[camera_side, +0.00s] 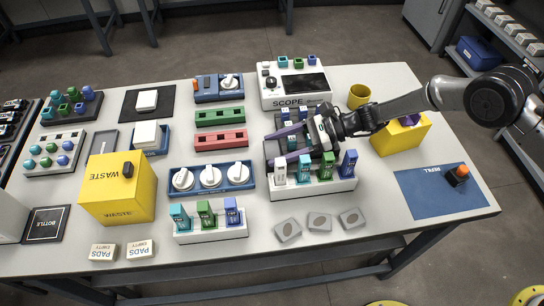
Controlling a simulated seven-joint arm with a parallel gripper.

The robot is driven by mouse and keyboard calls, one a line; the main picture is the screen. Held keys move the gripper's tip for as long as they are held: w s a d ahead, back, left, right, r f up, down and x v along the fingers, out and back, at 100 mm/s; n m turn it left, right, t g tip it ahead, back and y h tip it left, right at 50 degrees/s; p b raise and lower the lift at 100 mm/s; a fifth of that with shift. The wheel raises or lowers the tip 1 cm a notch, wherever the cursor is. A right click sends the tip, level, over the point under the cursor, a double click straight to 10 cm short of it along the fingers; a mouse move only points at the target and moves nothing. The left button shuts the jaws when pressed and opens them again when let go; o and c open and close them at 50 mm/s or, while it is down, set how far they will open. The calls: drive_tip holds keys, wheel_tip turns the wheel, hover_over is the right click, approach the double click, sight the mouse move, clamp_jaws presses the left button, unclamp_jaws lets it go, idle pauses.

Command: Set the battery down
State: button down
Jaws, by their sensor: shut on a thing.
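My gripper (284,143) reaches in from the right over the dark tray (272,160) in front of the scope. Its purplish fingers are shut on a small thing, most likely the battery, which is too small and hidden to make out. I cannot tell whether it touches the tray. A dark block with an orange top (458,174) stands on the blue refill mat (425,200) at the right.
A white rack (315,190) with several coloured bottles stands just in front of my gripper. The scope (275,95) is behind it. Red and green racks (220,139) lie to the left. A yellow bin (405,137) stands close under my arm.

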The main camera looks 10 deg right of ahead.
sight(278, 148)
drive_tip(key=shift+r, duration=0.2)
wheel_tip(278, 148, up, 10)
drive_tip(key=w+d+m+t+h, duration=0.1)
drive_tip(key=w+d+m+t, duration=0.1)
drive_tip(key=w+d, duration=0.45)
drive_tip(key=w+d+m+t, duration=0.2)
drive_tip(key=w+d+t, duration=0.15)
drive_tip(key=d, duration=0.65)
drive_tip(key=w+d+m+t+h, duration=0.1)
drive_tip(key=w+d+m+t, duration=0.1)
drive_tip(key=w+d, duration=0.55)
drive_tip(key=d+m+t+h, duration=0.2)
drive_tip(key=d+m, duration=0.1)
drive_tip(key=d, duration=1.3)
drive_tip(key=shift+w+d+f, duration=0.15)
drive_tip(key=shift+f, duration=2.35)
drive_tip(key=shift+w+d+f, duration=0.1)
drive_tip(key=shift+f, duration=2.35)
drive_tip(key=shift+f, duration=0.15)
